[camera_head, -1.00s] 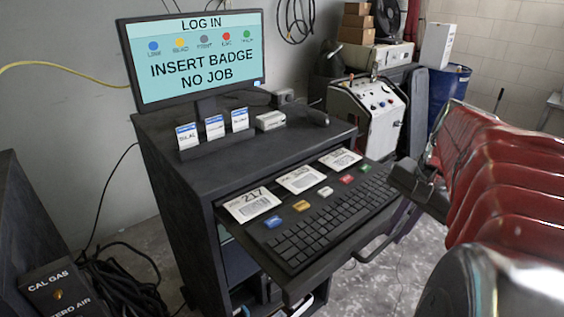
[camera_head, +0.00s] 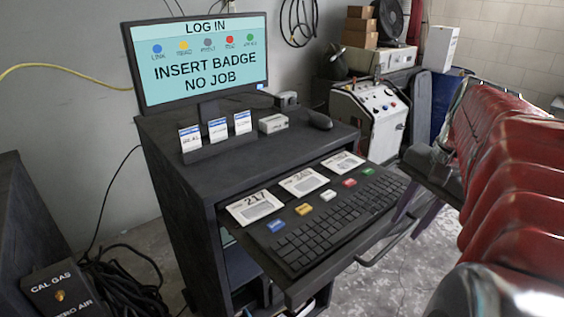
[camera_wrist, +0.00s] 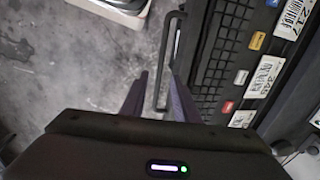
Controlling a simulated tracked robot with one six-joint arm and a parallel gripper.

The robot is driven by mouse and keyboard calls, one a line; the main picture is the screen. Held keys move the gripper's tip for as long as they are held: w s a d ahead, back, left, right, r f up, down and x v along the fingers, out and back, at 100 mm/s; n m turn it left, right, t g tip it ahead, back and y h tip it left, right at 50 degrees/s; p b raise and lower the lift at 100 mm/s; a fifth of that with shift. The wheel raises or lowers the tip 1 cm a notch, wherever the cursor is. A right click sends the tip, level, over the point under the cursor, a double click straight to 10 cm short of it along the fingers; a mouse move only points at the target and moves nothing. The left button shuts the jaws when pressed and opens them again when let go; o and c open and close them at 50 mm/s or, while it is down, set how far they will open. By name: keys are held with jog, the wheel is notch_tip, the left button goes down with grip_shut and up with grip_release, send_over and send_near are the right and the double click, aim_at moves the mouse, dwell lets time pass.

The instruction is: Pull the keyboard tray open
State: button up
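The dark keyboard tray (camera_head: 290,276) is slid out from the cabinet, with a keyboard (camera_head: 340,222) on it. Its thin dark bar handle (camera_head: 396,243) runs along the front edge; it also shows in the wrist view (camera_wrist: 162,50). In the wrist view my gripper (camera_wrist: 160,76) is open, and the bar appears between the spread fingers. I cannot tell whether either finger touches it.
A monitor (camera_head: 200,58), card holders and a mouse (camera_head: 318,119) stand on the cabinet top (camera_head: 170,128). Number plates (camera_head: 254,206) and coloured keys lie on the tray. Cables (camera_head: 128,285) and a cal gas box (camera_head: 58,292) are at lower left. Concrete floor is clear before the tray.

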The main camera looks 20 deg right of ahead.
notch_tip(320, 180, up, 9)
jog(key=s, duration=0.1)
jog(key=shift+s+d, duration=0.25)
jog(key=shift+s, duration=0.15)
dwell(0.3)
